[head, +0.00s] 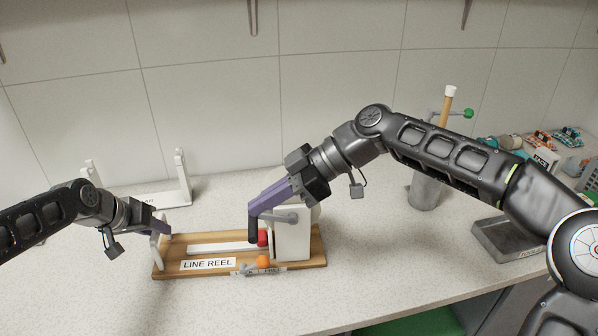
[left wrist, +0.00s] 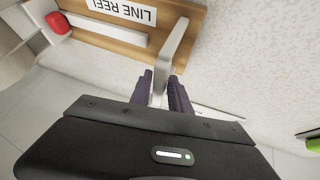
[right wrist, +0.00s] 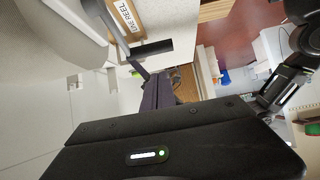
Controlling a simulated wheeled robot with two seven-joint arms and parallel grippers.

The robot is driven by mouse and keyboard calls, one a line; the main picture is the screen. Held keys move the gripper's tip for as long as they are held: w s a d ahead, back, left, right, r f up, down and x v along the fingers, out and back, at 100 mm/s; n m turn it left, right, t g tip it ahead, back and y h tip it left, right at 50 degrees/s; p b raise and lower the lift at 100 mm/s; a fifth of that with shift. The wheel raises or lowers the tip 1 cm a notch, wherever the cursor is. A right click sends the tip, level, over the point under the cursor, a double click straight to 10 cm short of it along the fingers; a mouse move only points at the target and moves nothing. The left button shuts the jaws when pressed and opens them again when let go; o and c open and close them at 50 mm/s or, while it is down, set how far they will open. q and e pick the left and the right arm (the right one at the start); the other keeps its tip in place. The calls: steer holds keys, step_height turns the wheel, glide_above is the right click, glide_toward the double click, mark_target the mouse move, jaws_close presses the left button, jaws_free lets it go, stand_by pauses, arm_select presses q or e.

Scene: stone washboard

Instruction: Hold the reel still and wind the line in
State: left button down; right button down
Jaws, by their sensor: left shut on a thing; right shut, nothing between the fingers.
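The line reel's wooden base (head: 215,268) lies on the counter with a "LINE REEL" label on its front. A white housing (head: 292,245) stands at its right end, with a grey crank arm (head: 284,217) and a dark crank handle (head: 254,230). My left gripper (head: 160,229) is shut on the white upright post (left wrist: 173,48) at the base's left end. My right gripper (head: 264,207) is shut and empty, close by the crank handle; its dark fingers hide part of the crank. Whether they touch the handle I cannot tell.
An orange ball (head: 263,262) is at the base's front edge. A white stand (head: 182,178) is behind on the left. A grey canister (head: 425,190) with tools and a metal tray (head: 505,238) stand at right. The wall runs close behind.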

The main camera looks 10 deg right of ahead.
arm_select(q)
steer(key=shift+s+f, duration=0.1)
steer(key=shift+f, duration=0.1)
arm_select(e)
steer(key=w+a+r+v, duration=0.1)
steer(key=v, duration=0.9)
steer(key=shift+s+d+r, duration=0.2)
steer(key=shift+s+r, duration=0.3)
arm_select(q)
steer(key=c, duration=1.6)
jaws_free()
steer(key=shift+o, duration=2.3)
steer(key=shift+r, duration=0.1)
arm_select(e)
steer(key=shift+w, duration=0.1)
arm_select(q)
steer(key=shift+r, duration=0.1)
